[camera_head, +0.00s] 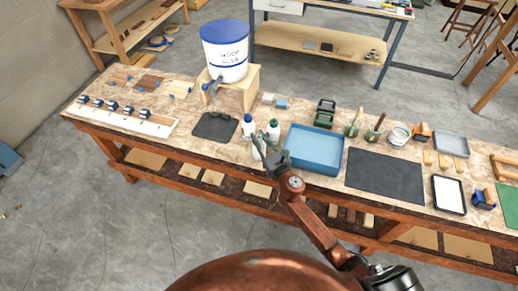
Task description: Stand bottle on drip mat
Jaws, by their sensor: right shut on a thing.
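The dark drip mat (210,131) lies on the bench below the spigot of a white tub. A white bottle with a blue cap (248,129) stands just right of the mat, and another white bottle with a dark green cap (273,132) stands farther right. My right gripper (263,147) is in front of these two, at the bench's front edge. It is shut on a white bottle (257,153), mostly hidden by the fingers; its tilt and whether it touches the bench are unclear. The bottle is right of the mat, apart from it. My left gripper is not in view.
The white tub with a blue lid (225,50) stands on a wooden stand (240,94) behind the mat. A blue tray (312,150) is right of my gripper, then a dark sheet (385,178). A white clamp rack (120,119) is at the left.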

